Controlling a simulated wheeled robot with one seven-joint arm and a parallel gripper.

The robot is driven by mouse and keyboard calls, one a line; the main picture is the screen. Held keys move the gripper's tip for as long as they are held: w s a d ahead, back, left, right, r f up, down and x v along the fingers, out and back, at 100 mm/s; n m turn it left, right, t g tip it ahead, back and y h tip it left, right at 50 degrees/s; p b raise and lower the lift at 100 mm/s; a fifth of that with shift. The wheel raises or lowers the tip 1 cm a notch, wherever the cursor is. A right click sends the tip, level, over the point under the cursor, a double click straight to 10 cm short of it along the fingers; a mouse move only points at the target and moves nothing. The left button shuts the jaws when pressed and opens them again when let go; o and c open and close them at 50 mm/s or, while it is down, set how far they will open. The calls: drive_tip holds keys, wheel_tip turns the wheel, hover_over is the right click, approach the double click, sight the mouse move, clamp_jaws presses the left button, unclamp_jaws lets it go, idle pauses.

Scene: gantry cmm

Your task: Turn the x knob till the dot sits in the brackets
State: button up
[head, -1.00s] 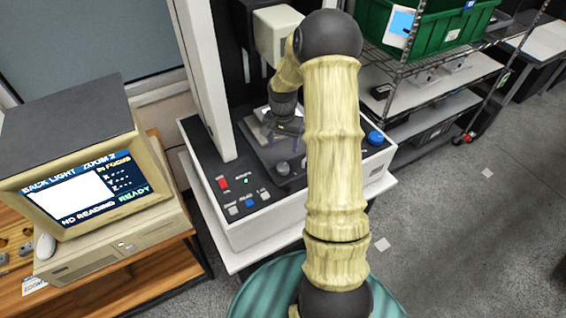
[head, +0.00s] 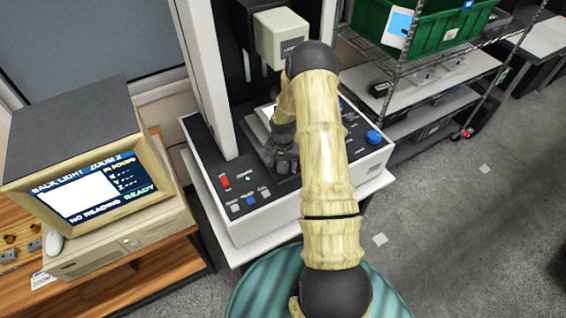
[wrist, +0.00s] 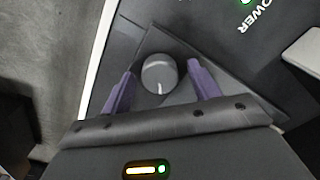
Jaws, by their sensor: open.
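A round dark grey knob (wrist: 158,74) with a pale line across its top and a short pale mark near its lower edge shows in the wrist view. The purple fingers of my gripper (wrist: 160,80) stand open on either side of it, with gaps between. I cannot read a label that says whether it is the x knob. In the head view my gripper (head: 285,160) is at the front of the machine's stage and largely hides the knob. The monitor (head: 95,190) shows a white picture area with "NO READING" and "READY"; I can make out no dot or brackets.
The machine's control panel (head: 215,165) has a red switch (head: 224,182), small buttons in front and a blue round knob (head: 374,137) at right. A pale column (head: 205,80) rises left of my arm. A wire shelf with a green crate (head: 440,40) stands behind right.

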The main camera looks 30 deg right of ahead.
drive_tip(key=c, duration=1)
drive_tip(key=shift+n+b, duration=0.35)
drive_tip(key=shift+n, duration=0.05)
drive_tip(key=n+b, duration=0.2)
drive_tip(key=n, duration=0.1)
drive_tip(key=shift+f, duration=0.1)
drive_tip(key=n+b, duration=0.1)
drive_tip(key=n, duration=0.4)
drive_tip(key=shift+b, duration=0.3)
drive_tip(key=shift+n, duration=0.4)
drive_tip(key=shift+w, duration=0.1)
drive_tip(key=o, duration=1)
